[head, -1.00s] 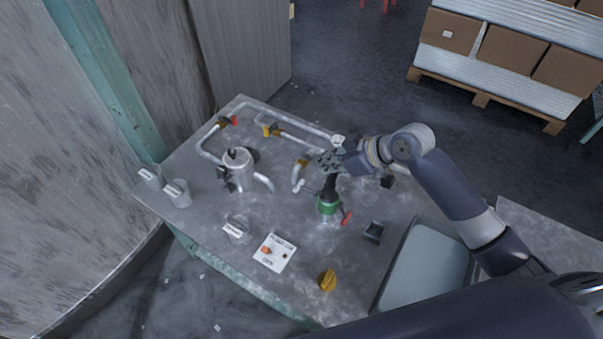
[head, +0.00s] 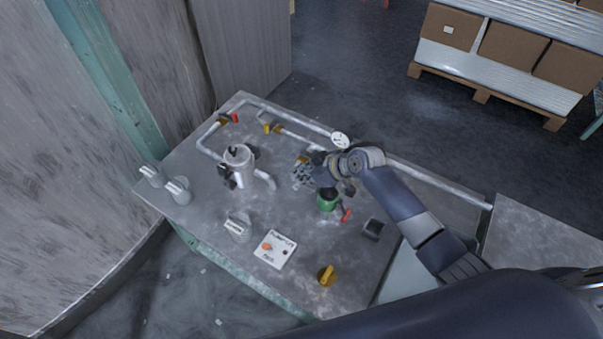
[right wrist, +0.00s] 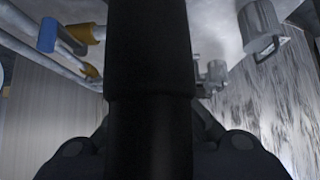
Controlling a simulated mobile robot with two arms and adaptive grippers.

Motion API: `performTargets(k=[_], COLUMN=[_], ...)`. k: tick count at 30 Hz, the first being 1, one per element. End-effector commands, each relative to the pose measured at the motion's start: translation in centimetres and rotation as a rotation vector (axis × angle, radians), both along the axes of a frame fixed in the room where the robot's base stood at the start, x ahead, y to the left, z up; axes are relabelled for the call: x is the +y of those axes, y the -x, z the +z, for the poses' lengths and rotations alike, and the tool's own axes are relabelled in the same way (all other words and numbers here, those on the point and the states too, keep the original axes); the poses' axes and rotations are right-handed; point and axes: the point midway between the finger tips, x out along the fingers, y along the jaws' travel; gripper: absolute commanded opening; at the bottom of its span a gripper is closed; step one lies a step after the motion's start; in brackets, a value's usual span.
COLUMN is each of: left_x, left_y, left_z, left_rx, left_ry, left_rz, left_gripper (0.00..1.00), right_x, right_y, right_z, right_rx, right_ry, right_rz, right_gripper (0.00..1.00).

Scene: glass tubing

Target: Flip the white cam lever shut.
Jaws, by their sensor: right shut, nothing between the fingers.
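A green coupling (head: 328,200) with a black upper part stands on the grey bench, right of its middle. A red handle (head: 347,214) sticks out at its lower right. I cannot make out the white cam lever now; my right gripper and wrist cover the area just left of and above the coupling. My right gripper (head: 302,176) is shut and empty, its fingers beside the coupling's upper left. In the right wrist view a thick black cylinder (right wrist: 150,70) fills the middle and hides the fingertips. My left gripper is not in view.
A metal pot-like vessel (head: 238,160) stands left of the gripper. Pipes with yellow fittings run along the bench's back, with a round white-faced gauge (head: 340,139). A white panel (head: 274,249), a yellow knob (head: 327,275) and a dark square box (head: 373,229) are in front.

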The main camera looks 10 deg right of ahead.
Motion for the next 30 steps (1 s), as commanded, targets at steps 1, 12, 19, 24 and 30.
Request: performTargets(k=[1, 12, 19, 24, 30], left_x=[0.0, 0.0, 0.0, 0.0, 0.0], left_y=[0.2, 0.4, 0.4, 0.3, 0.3], left_z=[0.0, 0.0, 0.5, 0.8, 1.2], left_rx=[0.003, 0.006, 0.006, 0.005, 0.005], left_ry=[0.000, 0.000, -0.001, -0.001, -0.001], left_rz=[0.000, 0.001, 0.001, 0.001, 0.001], left_gripper=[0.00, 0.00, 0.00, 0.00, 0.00], right_x=[0.0, 0.0, 0.1, 0.1, 0.2], right_y=[0.0, 0.0, -0.1, -0.2, -0.3], right_z=[-0.3, -0.5, -0.4, -0.7, -0.9], right_rx=[0.002, 0.001, 0.019, 0.047, 0.070], right_ry=[-0.001, 0.001, 0.022, 0.048, 0.069], right_rz=[-0.001, 0.000, 0.001, -0.001, 0.000], right_gripper=[0.00, 0.00, 0.00, 0.00, 0.00])
